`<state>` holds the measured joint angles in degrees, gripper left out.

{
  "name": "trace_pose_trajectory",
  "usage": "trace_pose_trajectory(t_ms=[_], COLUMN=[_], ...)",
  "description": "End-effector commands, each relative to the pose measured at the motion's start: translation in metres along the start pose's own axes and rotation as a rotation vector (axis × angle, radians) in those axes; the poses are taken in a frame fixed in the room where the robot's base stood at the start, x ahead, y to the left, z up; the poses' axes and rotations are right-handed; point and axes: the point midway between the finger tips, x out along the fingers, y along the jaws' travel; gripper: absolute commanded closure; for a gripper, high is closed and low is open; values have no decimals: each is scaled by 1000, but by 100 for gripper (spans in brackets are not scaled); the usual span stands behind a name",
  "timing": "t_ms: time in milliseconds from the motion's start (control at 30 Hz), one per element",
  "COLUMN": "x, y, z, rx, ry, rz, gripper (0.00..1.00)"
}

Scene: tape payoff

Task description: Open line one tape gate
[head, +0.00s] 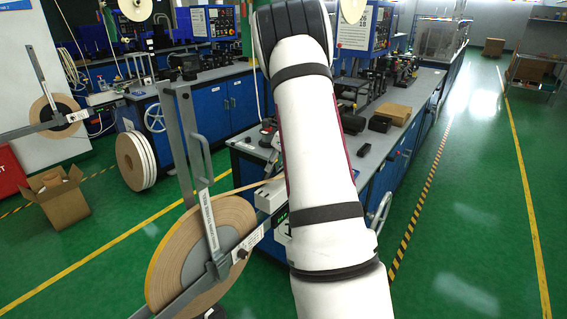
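A large brown tape reel (172,255) stands upright on a grey payoff in the front left. A grey bar with a white label (209,220) crosses the reel's face from above down to the hub; it looks like a gate bar. The label is too small to read. A strip of tape (262,184) runs from the reel top to the right, toward a unit partly behind my arm. A second payoff with a smaller reel (68,104) and a raised grey bar (38,68) stands at the far left. I cannot tell which is line one. My gripper is not in view.
My white arm fills the picture's centre and hides part of the benches. Blue benches (232,100) with equipment stand behind. A cardboard box (56,197) and a spare reel (128,160) are at left. Green floor (460,220) is open at right.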

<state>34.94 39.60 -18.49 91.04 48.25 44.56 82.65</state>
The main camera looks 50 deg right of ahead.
Motion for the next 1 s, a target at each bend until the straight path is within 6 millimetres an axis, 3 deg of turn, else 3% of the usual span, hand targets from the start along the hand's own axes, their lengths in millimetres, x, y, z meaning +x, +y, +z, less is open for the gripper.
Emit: trace_pose_trajectory(t_ms=[367, 1000], x=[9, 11], y=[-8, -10], z=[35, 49], rx=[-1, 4], ry=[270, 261], rz=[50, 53], gripper=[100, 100])
